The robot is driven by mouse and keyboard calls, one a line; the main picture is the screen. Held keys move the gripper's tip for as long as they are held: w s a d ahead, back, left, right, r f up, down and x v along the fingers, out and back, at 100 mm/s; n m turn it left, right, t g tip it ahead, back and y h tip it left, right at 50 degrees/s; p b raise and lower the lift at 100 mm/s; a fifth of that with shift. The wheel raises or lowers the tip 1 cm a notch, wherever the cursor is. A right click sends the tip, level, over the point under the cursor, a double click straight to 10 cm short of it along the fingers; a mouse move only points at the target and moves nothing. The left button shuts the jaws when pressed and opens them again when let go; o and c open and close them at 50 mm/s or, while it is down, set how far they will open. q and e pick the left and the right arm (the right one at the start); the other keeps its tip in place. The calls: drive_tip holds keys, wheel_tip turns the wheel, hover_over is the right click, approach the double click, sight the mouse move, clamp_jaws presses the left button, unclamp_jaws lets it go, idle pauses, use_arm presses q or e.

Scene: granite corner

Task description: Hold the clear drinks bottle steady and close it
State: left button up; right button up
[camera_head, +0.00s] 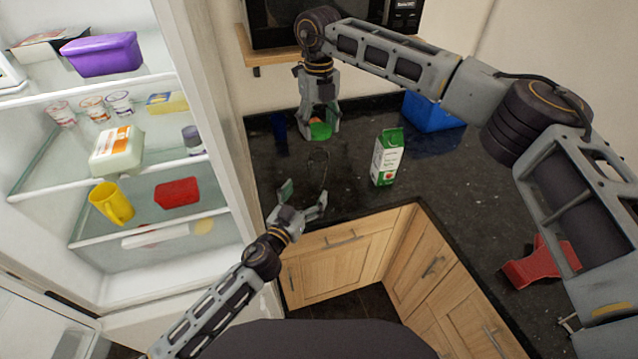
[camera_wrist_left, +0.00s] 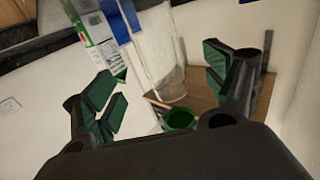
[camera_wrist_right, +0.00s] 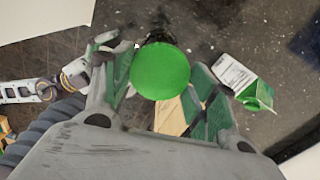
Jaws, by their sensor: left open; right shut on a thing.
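The clear drinks bottle (camera_wrist_left: 158,55) shows between my open left fingers in the left wrist view, which is turned over. In the head view it is only a faint outline (camera_head: 318,168) on the dark counter. My left gripper (camera_head: 303,196) is open at the counter's front edge, on the near side of the bottle. My right gripper (camera_head: 320,128) is shut on a green cap (camera_wrist_right: 160,68), above and behind the bottle. The left wrist view shows the cap's hollow underside (camera_wrist_left: 179,119) near the bottle's mouth; I see no contact.
A green and white carton (camera_head: 386,158) stands right of the bottle. A blue bin (camera_head: 434,111) is at the back, a dark blue cup (camera_head: 279,126) behind left, and a red object (camera_head: 541,263) at the right. The open fridge (camera_head: 222,115) bounds the left side.

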sight(316, 179)
use_arm(q)
drive_tip(key=shift+x, duration=4.85)
drive_tip(key=c, duration=1.5)
drive_tip(key=shift+c, duration=0.2)
use_arm(e)
drive_tip(key=shift+f, duration=2.5)
drive_tip(key=shift+f, duration=0.1)
drive_tip(key=shift+f, duration=0.8)
drive_tip(key=shift+f, duration=0.55)
